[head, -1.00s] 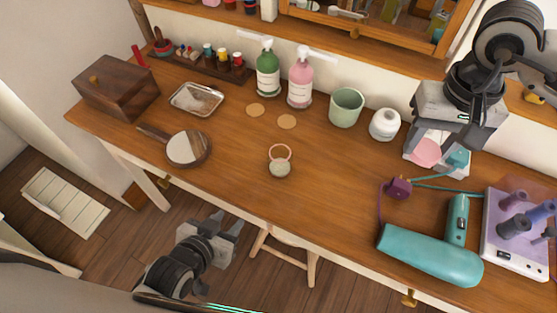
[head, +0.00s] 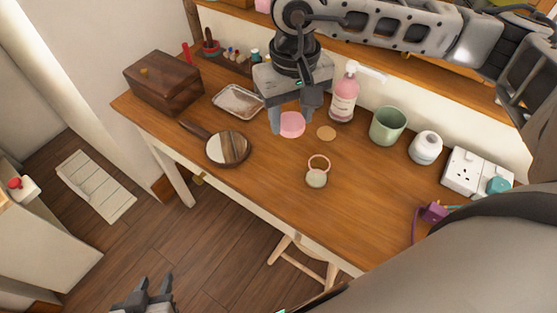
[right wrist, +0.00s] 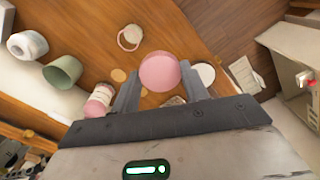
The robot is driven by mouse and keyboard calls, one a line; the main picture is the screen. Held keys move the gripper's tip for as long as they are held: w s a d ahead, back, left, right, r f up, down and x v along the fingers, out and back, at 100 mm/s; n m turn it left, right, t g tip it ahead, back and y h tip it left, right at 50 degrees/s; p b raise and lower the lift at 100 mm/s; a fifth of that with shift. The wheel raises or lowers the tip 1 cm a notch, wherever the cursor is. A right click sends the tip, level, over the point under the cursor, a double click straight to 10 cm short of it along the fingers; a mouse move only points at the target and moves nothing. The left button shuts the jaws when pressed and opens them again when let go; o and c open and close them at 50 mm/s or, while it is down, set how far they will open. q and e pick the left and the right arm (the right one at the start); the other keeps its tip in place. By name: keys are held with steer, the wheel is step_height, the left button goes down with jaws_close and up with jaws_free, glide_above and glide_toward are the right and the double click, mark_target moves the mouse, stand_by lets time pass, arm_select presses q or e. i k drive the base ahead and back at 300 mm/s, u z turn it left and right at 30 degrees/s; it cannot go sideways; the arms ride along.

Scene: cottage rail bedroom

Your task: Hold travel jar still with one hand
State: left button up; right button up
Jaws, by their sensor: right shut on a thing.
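A small pale round jar (head: 316,179) with a pinkish ring at its top edge stands mid-table; it also shows in the right wrist view (right wrist: 128,42). I cannot tell for sure that it is the travel jar. My right gripper (head: 294,113) is shut on a pink round disc (head: 291,125), behind and left of that jar, apart from it. The disc also shows between the fingers in the right wrist view (right wrist: 160,72). My left gripper (head: 154,284) is low at the bottom left, off the table's front, open and empty.
A white lidded pot (head: 425,148), green cup (head: 388,126) and pink pump bottle (head: 343,98) line the back. A hand mirror (head: 227,148), metal tray (head: 238,101) and wooden box (head: 163,80) stand left. A stool (head: 302,258) is below the front edge. The table around the jar is clear.

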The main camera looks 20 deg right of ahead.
mark_target(318, 169)
steer(key=k, duration=0.7)
steer(key=z, duration=0.85)
steer(key=i, duration=0.5)
steer(key=u, duration=0.05)
